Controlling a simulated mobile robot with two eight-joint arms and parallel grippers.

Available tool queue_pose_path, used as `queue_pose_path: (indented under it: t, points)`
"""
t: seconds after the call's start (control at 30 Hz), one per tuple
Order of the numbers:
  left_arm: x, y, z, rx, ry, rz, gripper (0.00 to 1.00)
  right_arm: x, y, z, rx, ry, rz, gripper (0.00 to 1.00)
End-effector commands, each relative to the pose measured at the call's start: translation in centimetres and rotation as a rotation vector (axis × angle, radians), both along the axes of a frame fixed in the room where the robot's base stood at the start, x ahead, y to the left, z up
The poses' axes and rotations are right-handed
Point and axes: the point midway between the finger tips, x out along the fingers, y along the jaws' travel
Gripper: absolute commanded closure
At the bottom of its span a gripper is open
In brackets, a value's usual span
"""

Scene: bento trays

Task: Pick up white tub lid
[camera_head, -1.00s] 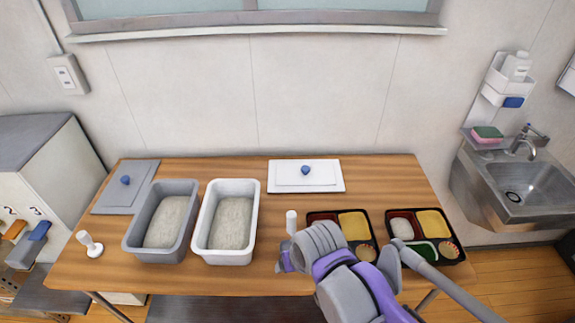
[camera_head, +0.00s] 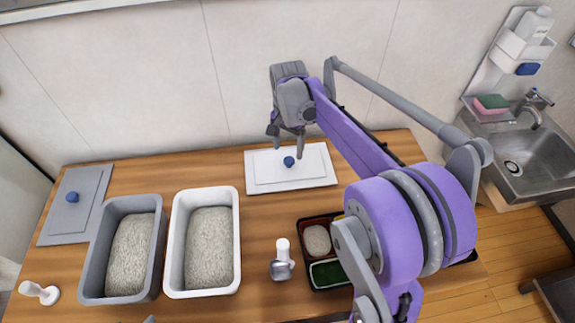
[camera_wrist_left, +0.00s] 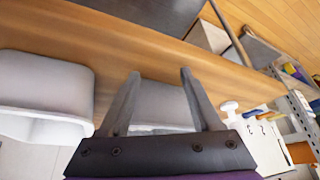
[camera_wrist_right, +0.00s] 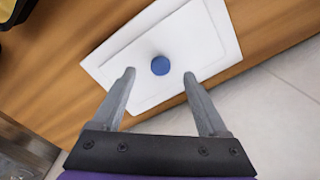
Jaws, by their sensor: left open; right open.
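The white tub lid (camera_head: 262,175) lies flat on the table near the wall, with a round blue knob (camera_head: 289,161) at its middle. In the right wrist view the lid (camera_wrist_right: 130,60) lies beyond my fingers, and the knob (camera_wrist_right: 160,66) sits between the lines of the two fingertips. My right gripper (camera_head: 287,148) is open and empty, above the lid and pointing down; it also shows in the right wrist view (camera_wrist_right: 160,76). My left gripper (camera_wrist_left: 160,75) is open and empty in the left wrist view, beside the table's edge. In the head view it is mostly out of sight.
The white tub (camera_head: 232,230) and grey tub (camera_head: 93,270) of rice stand left of the lid. A grey lid (camera_head: 85,205) lies far left. A bento tray (camera_head: 302,240) is partly hidden behind my right arm. A small white-topped item (camera_head: 283,255) stands beside it.

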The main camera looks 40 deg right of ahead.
Motion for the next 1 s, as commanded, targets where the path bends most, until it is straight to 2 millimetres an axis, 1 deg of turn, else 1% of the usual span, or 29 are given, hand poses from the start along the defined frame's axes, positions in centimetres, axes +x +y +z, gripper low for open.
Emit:
queue_pose_path:
  t: [0.03,0.17,0.4,0.5,0.6,0.77,0.8,0.87,1.0]
  points:
    - [0.0,0.0,0.0,0.0,0.0,0.0,0.36,0.0,0.0,-0.5,0.0,0.0,0.0,0.23]
    - [0.0,0.0,0.0,0.0,0.0,0.0,0.36,0.0,-0.1,-1.3,-0.001,-0.001,0.001,0.23]
    - [0.0,0.0,0.0,0.0,0.0,0.0,0.36,0.2,-0.6,-4.8,-0.001,-0.001,0.002,0.23]
    - [0.0,0.0,-0.1,0.0,0.0,0.0,0.36,0.2,-0.5,-5.8,-0.001,-0.001,0.002,0.23]
    - [0.0,0.0,-0.1,0.0,0.0,0.0,0.36,0.2,-0.5,-6.1,-0.001,-0.001,0.002,0.23]
    - [0.0,0.0,-0.1,0.0,0.0,0.0,0.36,0.2,-0.5,-6.1,-0.001,-0.001,0.002,0.23]
    - [0.0,0.0,-0.1,0.0,0.0,0.0,0.36,0.2,-0.5,-6.1,-0.001,-0.001,0.002,0.27]
    - [0.0,0.0,-0.1,0.0,0.0,0.0,0.36,0.2,-0.5,-6.0,-0.001,-0.001,0.002,0.38]
    - [0.0,0.0,-0.1,0.0,0.0,0.0,0.36,0.2,-0.5,-6.0,-0.001,-0.001,0.002,0.63]
